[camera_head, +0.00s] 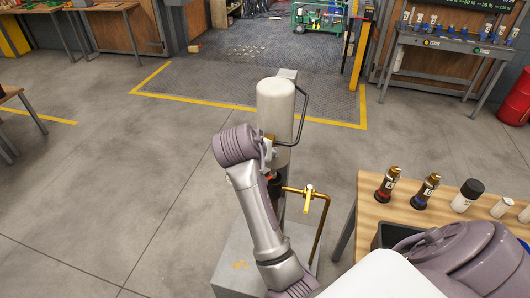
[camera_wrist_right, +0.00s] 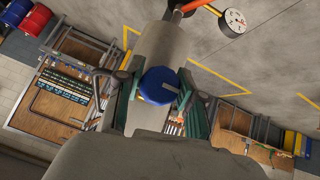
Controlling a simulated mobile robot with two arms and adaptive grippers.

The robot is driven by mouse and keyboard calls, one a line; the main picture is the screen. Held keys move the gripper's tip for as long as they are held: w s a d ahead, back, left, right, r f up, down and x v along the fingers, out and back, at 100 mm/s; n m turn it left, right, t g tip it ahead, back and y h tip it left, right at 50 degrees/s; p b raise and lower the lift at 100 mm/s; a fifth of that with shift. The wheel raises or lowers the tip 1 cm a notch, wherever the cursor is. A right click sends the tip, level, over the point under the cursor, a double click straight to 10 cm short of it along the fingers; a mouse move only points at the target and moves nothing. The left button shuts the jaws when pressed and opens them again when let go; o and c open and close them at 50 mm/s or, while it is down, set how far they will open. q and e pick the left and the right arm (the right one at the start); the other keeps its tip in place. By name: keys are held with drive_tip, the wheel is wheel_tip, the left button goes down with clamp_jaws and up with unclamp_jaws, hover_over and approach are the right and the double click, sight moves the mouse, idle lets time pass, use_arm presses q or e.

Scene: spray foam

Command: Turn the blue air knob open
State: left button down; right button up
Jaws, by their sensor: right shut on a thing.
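The blue air knob (camera_wrist_right: 158,86) shows in the right wrist view as a round blue cap on the end of a grey cylinder-shaped body. My right gripper (camera_wrist_right: 162,100) has a finger on each side of the knob and is shut on it. In the head view my right gripper (camera_head: 268,152) is at the side of the white tank (camera_head: 276,100), and the knob is hidden there. My left gripper is not in view.
A brass pipe with a yellow valve handle (camera_head: 308,198) stands right of the tank column. A wooden table (camera_head: 372,222) with several bottles is at the right. A round gauge (camera_wrist_right: 234,20) shows in the wrist view. The floor left of the tank is clear.

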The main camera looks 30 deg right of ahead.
drive_tip(key=shift+f, duration=0.1)
idle(0.3)
drive_tip(key=o, duration=1.2)
drive_tip(key=shift+c, duration=0.2)
drive_tip(key=shift+r, duration=0.3)
wheel_tip(320, 180, up, 10)
drive_tip(key=shift+f, duration=0.25)
drive_tip(key=shift+a+f, duration=0.1)
drive_tip(key=shift+f, duration=0.05)
